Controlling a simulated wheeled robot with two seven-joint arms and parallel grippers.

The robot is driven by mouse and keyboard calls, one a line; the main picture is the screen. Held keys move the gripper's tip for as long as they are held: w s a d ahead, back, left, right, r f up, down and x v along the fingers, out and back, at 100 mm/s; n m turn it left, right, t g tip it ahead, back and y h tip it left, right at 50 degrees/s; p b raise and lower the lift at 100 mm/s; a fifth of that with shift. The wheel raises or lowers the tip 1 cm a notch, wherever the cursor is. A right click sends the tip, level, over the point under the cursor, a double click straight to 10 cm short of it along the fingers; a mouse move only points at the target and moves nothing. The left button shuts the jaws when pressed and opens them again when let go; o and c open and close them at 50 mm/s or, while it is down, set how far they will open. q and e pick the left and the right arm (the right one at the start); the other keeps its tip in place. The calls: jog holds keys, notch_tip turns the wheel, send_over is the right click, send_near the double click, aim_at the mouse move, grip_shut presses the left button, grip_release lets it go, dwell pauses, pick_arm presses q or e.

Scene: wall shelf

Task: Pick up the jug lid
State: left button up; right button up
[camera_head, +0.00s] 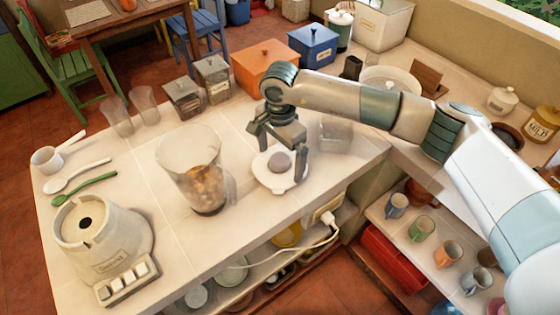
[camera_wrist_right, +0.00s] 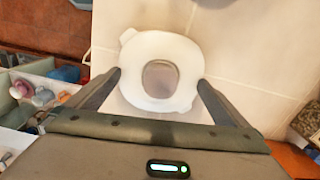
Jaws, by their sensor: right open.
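The jug lid (camera_head: 269,181) is a white, roughly round lid with a tab and a greyish knob (camera_head: 279,162) in its middle. It lies on the tiled counter, to the right of the clear blender jug (camera_head: 196,165), which holds brown contents. In the right wrist view the lid (camera_wrist_right: 135,75) shows between the fingers, with its knob (camera_wrist_right: 160,79) near the centre. My right gripper (camera_head: 282,170) is open over the lid, with its fingers pointing down on either side of the knob. I cannot tell whether they touch the lid. My left gripper is not in view.
The blender base (camera_head: 100,235) stands at the counter's front left. A clear container (camera_head: 336,133) stands just right of my gripper. An orange box (camera_head: 264,66) and a blue box (camera_head: 313,45) stand behind. White and green spoons (camera_head: 84,190) lie at the left.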

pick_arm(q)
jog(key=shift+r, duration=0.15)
pick_arm(e)
jog(key=shift+f, duration=0.45)
jog(key=c, duration=0.8)
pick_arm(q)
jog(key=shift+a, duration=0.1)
pick_arm(e)
jog(key=shift+o, duration=0.2)
jog(key=shift+r, duration=0.1)
